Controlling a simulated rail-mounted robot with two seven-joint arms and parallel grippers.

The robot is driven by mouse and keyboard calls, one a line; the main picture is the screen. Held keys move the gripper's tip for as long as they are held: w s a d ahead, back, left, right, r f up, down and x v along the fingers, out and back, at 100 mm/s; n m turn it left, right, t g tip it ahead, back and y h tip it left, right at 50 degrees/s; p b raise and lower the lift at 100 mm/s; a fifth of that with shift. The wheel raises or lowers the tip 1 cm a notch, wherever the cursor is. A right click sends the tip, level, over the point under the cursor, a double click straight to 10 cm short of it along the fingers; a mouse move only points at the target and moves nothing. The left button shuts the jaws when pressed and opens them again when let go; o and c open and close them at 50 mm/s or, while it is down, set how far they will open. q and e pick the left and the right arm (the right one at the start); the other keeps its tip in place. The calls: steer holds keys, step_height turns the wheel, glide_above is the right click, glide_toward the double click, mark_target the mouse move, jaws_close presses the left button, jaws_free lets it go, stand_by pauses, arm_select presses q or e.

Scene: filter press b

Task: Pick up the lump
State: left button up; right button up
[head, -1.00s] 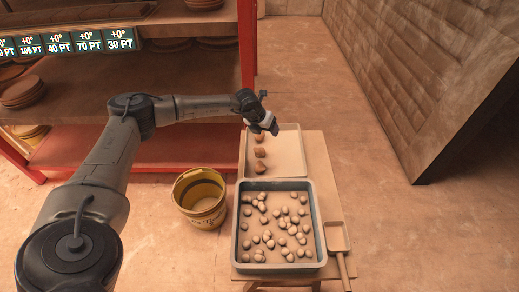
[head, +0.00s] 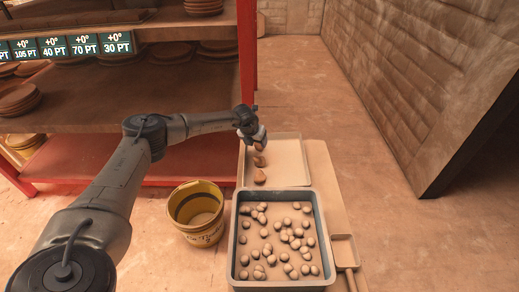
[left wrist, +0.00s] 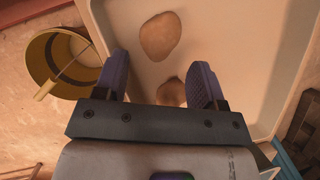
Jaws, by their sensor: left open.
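Several brown lumps lie in a row in a pale tray (head: 290,162). The nearest lump (head: 260,176) and the middle lump (head: 259,160) show clearly in the head view; the far one is partly hidden by my left gripper (head: 258,140). In the left wrist view my left gripper (left wrist: 161,76) is open and empty. One lump (left wrist: 171,93) shows low between its fingers, near the right finger and partly hidden by the gripper body. Another lump (left wrist: 160,36) lies farther up, beyond the fingertips. I cannot tell the gripper's exact height. My right gripper is not in view.
A grey-blue tub (head: 236,245) of several round balls stands in front of the tray. A scoop (head: 344,250) lies to its right. A yellow bucket (head: 198,212) stands left on the floor. A red-framed shelf (head: 120,105) is behind my arm.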

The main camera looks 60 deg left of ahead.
mark_target(259, 146)
arm_select(q)
steer(key=b+x, duration=0.3)
steer(key=shift+w+f, duration=0.2)
steer(key=shift+f, duration=0.1)
steer(key=shift+b+x, duration=0.65)
steer(key=shift+x, duration=0.1)
steer(key=shift+a, duration=0.1)
steer(key=shift+c, duration=0.5)
steer(key=c, duration=0.6)
